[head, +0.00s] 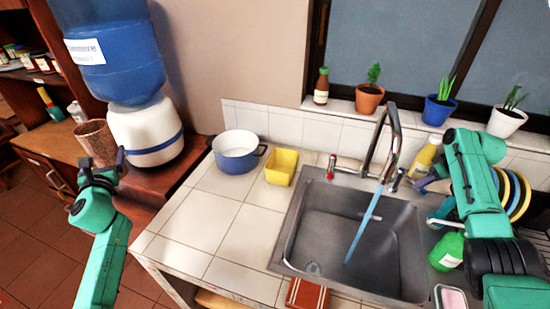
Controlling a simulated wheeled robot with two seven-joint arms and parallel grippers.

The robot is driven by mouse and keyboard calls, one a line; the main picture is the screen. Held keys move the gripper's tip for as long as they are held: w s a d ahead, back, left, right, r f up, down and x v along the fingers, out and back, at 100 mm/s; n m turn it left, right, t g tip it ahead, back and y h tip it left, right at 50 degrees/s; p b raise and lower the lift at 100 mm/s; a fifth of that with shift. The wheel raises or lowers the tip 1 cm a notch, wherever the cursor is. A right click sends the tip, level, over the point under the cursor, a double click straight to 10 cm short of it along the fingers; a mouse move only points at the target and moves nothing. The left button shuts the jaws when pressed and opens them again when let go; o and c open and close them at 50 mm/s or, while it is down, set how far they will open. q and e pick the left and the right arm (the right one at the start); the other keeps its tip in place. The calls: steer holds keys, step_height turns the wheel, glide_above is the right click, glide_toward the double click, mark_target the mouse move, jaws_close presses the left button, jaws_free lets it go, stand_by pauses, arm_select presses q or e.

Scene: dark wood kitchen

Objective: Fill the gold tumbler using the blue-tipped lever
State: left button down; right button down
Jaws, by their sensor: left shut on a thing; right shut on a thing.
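The gold tumbler (97,139), brownish-gold, is at the left beside the water dispenser. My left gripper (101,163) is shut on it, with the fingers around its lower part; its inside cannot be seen. The tap (394,125) stands behind the sink, and a stream of water (363,230) falls from its spout into the basin. The blue-tipped lever (398,179) is at the right of the tap base. My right gripper (420,182) is at this lever, shut on it, partly hidden by its own arm. The red-tipped lever (331,166) is at the left of the tap.
The steel sink (325,230) is well to the right of the tumbler. Between them are tiled counter (205,225), a blue pot (238,160) and a yellow container (281,167). The water dispenser (145,130) stands close to my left gripper. A green bottle (447,252) and plates (518,195) are at the right.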

mark_target(113, 163)
arm_select(q)
steer(key=shift+w+d+f+b, duration=0.1)
steer(key=shift+d+f+b, duration=0.3)
steer(key=shift+f, duration=0.1)
arm_select(e)
steer(key=shift+w+d+n, duration=0.2)
steer(key=shift+d+n, duration=0.15)
steer(key=shift+n, duration=0.15)
steer(key=shift+y, duration=0.3)
steer(key=c, duration=1.1)
jaws_free()
steer(key=shift+o, duration=1.3)
steer(key=shift+w, duration=0.1)
arm_select(q)
steer(key=shift+w+a+f, duration=0.1)
steer(key=shift+w, duration=0.05)
arm_select(e)
steer(key=shift+w+f, duration=0.1)
arm_select(q)
step_height(113, 163, down, 2)
steer(key=shift+b, duration=1.05)
arm_select(e)
steer(key=v, duration=1.2)
